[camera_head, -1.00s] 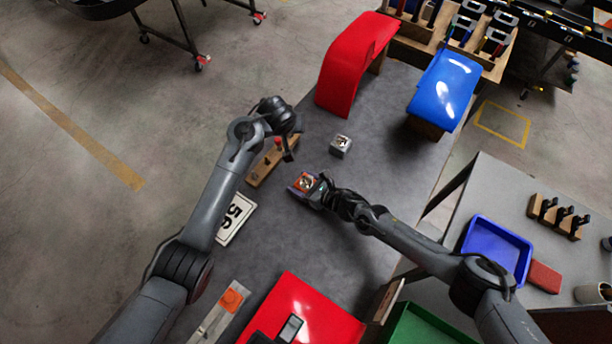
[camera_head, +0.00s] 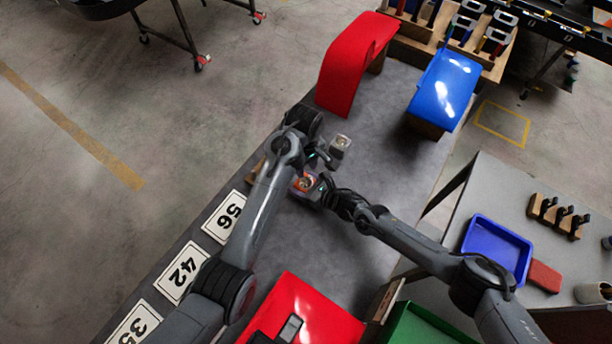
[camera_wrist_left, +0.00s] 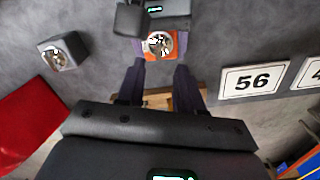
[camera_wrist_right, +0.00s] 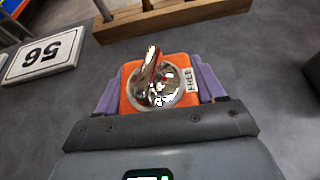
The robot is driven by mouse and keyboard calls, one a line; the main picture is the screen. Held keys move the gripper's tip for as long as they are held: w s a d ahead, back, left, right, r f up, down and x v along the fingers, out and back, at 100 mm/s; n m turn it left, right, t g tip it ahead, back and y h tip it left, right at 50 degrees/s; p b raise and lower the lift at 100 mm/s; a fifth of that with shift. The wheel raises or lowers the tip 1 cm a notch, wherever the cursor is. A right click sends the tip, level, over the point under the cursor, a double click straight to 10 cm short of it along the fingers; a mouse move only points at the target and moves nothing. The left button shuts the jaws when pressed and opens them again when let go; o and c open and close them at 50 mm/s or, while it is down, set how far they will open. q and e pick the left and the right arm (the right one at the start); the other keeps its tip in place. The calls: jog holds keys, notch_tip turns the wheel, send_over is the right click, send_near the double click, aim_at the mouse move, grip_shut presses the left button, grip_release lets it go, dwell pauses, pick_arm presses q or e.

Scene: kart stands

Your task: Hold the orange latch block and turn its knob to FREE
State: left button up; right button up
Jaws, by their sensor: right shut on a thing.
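The orange latch block (camera_head: 304,183) is held above the grey table by my right gripper (camera_head: 314,188). In the right wrist view the orange block (camera_wrist_right: 128,72) sits between the purple fingers, with a shiny silver knob (camera_wrist_right: 158,88) on top. The knob's raised bar points up the picture, and a white FREE label (camera_wrist_right: 193,80) lies to its right. My left gripper (camera_head: 316,158) is close to the block. In the left wrist view its two fingers (camera_wrist_left: 160,75) are apart and empty, pointing at the knob (camera_wrist_left: 159,43), not visibly touching it.
A grey block with a similar knob (camera_head: 340,146) stands just behind on the table. A wooden board (camera_wrist_right: 170,22) lies near the left edge by number plate 56 (camera_head: 224,217). A red panel (camera_head: 345,70) and a blue panel (camera_head: 445,85) stand farther back.

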aim_at(306, 180)
pick_arm(q)
notch_tip(306, 180, down, 7)
jog(key=shift+r, duration=0.1)
dwell(0.3)
jog(key=shift+c, duration=0.4)
grip_shut()
